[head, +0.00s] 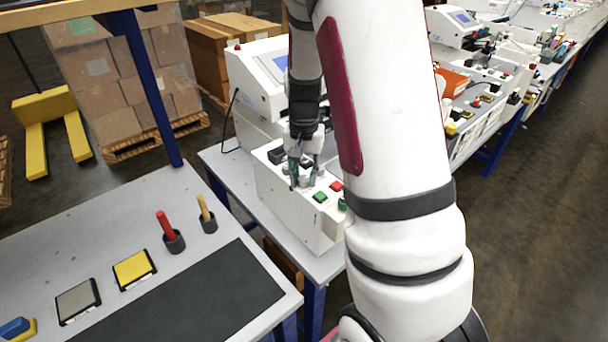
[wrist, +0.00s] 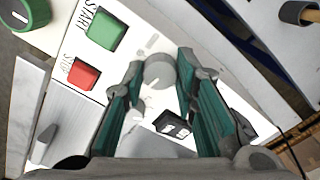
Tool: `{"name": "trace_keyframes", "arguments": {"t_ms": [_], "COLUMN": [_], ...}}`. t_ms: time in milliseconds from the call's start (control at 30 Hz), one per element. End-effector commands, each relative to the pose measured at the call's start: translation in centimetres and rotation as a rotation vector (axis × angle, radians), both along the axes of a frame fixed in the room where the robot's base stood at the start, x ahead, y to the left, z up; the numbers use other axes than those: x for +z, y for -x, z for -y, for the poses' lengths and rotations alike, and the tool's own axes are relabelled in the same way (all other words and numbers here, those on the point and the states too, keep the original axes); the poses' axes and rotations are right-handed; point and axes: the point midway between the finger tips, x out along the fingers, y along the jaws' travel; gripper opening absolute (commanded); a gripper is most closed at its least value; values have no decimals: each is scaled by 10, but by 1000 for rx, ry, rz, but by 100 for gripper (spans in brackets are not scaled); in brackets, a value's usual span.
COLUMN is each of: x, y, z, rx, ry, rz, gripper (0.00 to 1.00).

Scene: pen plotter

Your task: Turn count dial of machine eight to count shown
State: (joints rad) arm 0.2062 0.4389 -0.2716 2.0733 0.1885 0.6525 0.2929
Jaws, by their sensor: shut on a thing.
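My gripper (head: 305,178) reaches down onto the top of a white control box (head: 290,207) at the front of a plotter machine. In the wrist view its teal-padded fingers (wrist: 160,68) stand on both sides of the round grey count dial (wrist: 158,73) and are shut on it. A light line on the dial's face and small marks on the panel beside it show. A small black display with white digits (wrist: 172,125) lies near the dial; I cannot read its number surely. In the head view the fingers mostly hide the dial.
Beside the dial are a green START button (wrist: 106,29), a red STOP button (wrist: 83,74) and a green-rimmed knob (wrist: 25,12). More machines line the right.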

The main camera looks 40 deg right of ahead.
Motion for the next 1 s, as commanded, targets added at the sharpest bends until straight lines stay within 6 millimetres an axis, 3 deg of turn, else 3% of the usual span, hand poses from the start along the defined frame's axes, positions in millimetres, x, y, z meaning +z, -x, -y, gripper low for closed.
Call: {"name": "trace_keyframes", "arguments": {"t_ms": [600, 633, 700, 1000], "x": [0, 0, 0, 0], "y": [-1, -1, -1, 0], "z": [0, 0, 0, 0], "rx": [-43, -42, -42, -42], "ry": [0, 0, 1, 0], "rz": [3, 3, 2, 1], "gripper": [0, 29, 45, 47]}}
